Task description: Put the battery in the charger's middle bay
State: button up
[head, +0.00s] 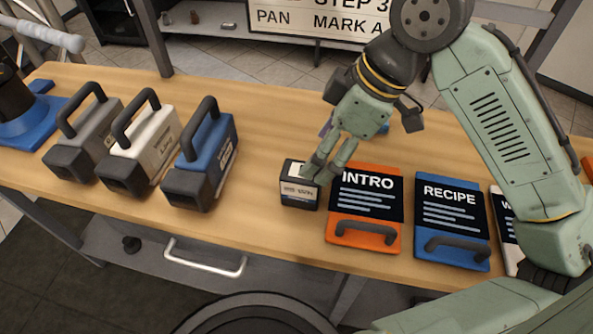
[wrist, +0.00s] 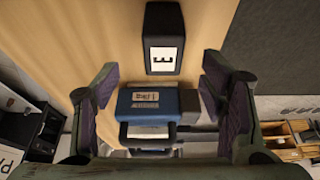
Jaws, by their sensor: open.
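A small black battery (head: 292,204) with a pale label stands on the wooden table, just left of the orange INTRO board. In the wrist view the battery (wrist: 163,62) is at the top centre, with its white label facing the camera. My gripper (head: 324,174) is open, its fingers pointing down at the battery's right side; the fingers overlap it in the head view, and I cannot tell whether they touch it. In the wrist view my gripper (wrist: 160,88) has its fingers wide apart with nothing held between them. I cannot make out a charger with bays for certain.
Handled cases in grey (head: 80,145), white (head: 140,150) and blue (head: 205,165) stand in a row at left. Orange INTRO (head: 366,234) and blue RECIPE (head: 455,247) boards lie at right, a white one beside them. Bare tabletop (head: 255,150) lies between blue case and battery.

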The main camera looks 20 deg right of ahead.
aim_at(301, 178)
jog(key=p+x, duration=0.1)
jog(key=x, duration=0.8)
jog(key=shift+s+a, duration=0.1)
jog(key=shift+s, duration=0.05)
jog(key=shift+r, duration=0.1)
jog(key=shift+c, duration=0.2)
grip_shut()
dwell(0.3)
